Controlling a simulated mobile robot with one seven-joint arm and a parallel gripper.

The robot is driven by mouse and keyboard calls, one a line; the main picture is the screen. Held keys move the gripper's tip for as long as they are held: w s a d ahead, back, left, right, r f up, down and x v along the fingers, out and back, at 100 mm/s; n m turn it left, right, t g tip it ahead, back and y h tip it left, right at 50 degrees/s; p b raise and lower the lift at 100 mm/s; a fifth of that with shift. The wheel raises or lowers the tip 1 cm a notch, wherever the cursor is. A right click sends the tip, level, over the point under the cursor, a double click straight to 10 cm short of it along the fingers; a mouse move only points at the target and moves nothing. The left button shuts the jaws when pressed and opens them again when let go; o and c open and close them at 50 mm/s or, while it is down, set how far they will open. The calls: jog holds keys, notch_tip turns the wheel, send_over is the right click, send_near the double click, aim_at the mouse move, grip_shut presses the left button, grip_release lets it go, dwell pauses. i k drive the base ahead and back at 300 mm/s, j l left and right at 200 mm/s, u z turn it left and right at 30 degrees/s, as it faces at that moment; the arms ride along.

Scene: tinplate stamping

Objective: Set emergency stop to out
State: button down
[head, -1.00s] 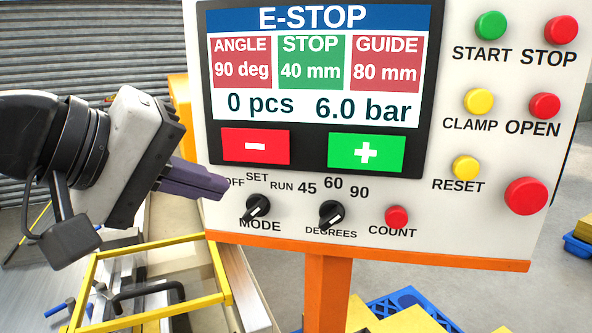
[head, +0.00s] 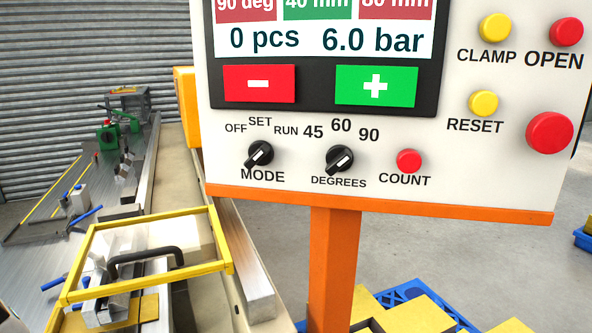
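The emergency stop is most likely the large unlabelled red mushroom button (head: 550,132) at the right edge of the control panel (head: 470,180). From this angle I cannot tell whether it is pressed in or out. The panel's screen (head: 320,40) is cut off at the top in this view; its lower part reads 0 pcs and 6.0 bar. My gripper is not in view.
The panel also carries the MODE knob (head: 260,155), the DEGREES knob (head: 339,159), and the COUNT (head: 409,161), RESET (head: 483,103), CLAMP (head: 495,28) and OPEN (head: 566,32) buttons. An orange post (head: 333,260) holds it. A yellow guard frame (head: 145,285) stands at lower left.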

aim_at(549, 132)
jog(key=k+l, duration=0.1)
jog(key=l, duration=0.3)
jog(key=k+l+u, duration=0.1)
jog(key=l, duration=0.25)
jog(key=k+l+u, duration=0.1)
jog(key=l, duration=0.3)
jog(key=k+l, duration=0.1)
jog(key=l, duration=0.25)
jog(key=k+l+u, duration=0.1)
jog(key=l, duration=0.25)
jog(key=k+l, duration=0.2)
jog(key=l, duration=0.15)
jog(key=u, duration=0.05)
